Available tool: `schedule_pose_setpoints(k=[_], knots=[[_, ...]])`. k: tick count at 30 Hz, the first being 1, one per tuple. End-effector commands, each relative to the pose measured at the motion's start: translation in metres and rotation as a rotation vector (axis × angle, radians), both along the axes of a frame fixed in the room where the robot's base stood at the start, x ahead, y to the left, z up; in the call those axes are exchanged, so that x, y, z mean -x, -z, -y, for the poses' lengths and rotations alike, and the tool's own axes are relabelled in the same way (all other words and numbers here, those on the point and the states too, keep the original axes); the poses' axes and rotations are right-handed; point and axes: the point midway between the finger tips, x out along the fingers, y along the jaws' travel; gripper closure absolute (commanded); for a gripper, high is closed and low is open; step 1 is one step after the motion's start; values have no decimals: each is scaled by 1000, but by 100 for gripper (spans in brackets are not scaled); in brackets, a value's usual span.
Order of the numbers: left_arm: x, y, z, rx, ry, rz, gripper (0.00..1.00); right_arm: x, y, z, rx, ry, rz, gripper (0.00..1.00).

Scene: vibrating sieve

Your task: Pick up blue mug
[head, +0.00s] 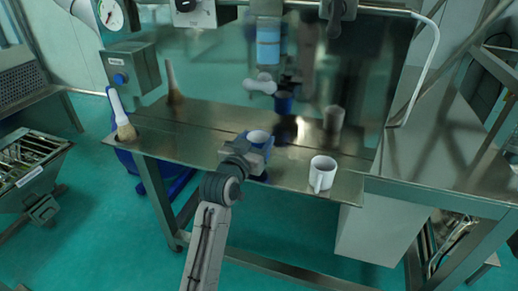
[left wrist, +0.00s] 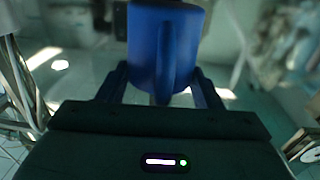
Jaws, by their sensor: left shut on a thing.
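The blue mug (head: 258,139) is at the front part of the steel table in the head view, partly hidden by my left gripper (head: 246,150). In the left wrist view the blue mug (left wrist: 165,45) fills the top middle, upright, with its handle toward the camera. My left gripper (left wrist: 165,92) is shut on it, one finger at each side. I cannot tell whether the mug's base touches the table. My right gripper does not show in either view.
A white mug (head: 322,173) stands to the right on the steel table (head: 205,150). A brush with a white handle (head: 120,118) stands at the table's left end. A control box (head: 131,70) is behind it. A shiny panel at the back mirrors the objects.

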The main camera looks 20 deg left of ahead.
Motion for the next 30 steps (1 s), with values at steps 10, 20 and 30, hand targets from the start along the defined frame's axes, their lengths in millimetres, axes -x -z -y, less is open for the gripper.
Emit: schedule_pose_setpoints(k=[10, 20, 30], knots=[[86, -4, -39, -10, 0, -1, 67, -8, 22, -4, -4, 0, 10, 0], [126, -11, -58, -3, 0, -3, 67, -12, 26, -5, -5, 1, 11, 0], [134, -2, -57, 2, 8, -6, 67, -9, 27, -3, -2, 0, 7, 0]])
